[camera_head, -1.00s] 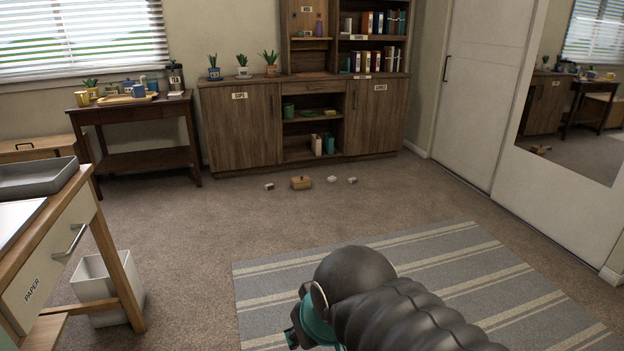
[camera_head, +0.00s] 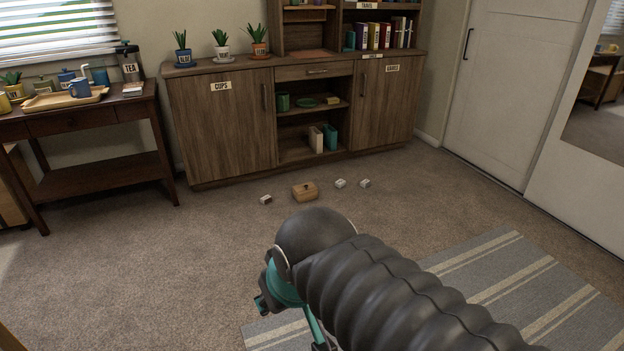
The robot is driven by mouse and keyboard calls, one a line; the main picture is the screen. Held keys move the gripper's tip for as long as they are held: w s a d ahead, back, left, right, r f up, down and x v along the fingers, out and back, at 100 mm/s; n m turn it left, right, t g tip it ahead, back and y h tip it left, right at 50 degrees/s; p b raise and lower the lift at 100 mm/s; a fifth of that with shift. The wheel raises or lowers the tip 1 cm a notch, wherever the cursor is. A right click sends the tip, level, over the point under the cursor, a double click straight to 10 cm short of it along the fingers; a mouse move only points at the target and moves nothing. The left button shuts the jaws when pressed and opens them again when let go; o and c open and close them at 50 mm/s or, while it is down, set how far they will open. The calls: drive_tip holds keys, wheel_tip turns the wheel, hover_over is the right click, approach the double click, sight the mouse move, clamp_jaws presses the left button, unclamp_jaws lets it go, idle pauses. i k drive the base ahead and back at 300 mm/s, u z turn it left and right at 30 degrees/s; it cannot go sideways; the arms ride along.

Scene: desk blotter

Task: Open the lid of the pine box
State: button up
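A small light-wood box (camera_head: 305,192) sits on the carpet in front of the cabinet. It looks like the pine box, and its lid appears shut, with a small dark knob on top. My arm reaches in from the lower right, well in front of the box and apart from it. The teal and black end of my arm shows near the lower middle. My gripper's fingertips are hidden below and behind the arm, so I cannot tell their state.
Small white blocks (camera_head: 340,183) lie on the carpet on both sides of the box. A wooden cabinet (camera_head: 222,130) stands behind it. A dark side table (camera_head: 95,175) is at left, a striped rug (camera_head: 500,265) at lower right. Open carpet lies in front of the box.

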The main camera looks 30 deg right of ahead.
sight(300, 189)
drive_tip(key=i, duration=1.1)
drive_tip(key=z, duration=1.25)
